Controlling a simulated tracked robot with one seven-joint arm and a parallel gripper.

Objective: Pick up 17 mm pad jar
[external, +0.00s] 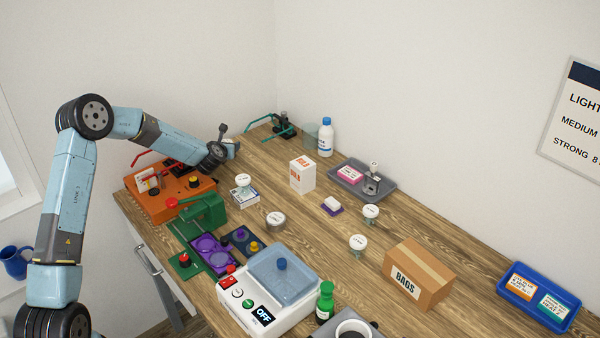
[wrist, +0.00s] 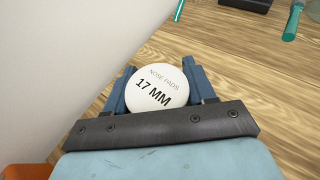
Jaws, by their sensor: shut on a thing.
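The 17 mm pad jar (wrist: 155,90) has a round white lid reading "NOSE PADS 17 MM" in the wrist view. The two blue fingers of my gripper (wrist: 158,70) stand on either side of the jar and are shut on it. In the external view my gripper (external: 231,147) is at the back left of the wooden table (external: 330,247). The jar cannot be made out there. The lid hides the jar's body in the wrist view, so I cannot tell whether it touches the table.
An orange case (external: 165,204) lies left of my gripper. A teal-armed device (external: 283,128) and a white bottle (external: 325,138) stand to its right. The wall (wrist: 60,60) is close on the left.

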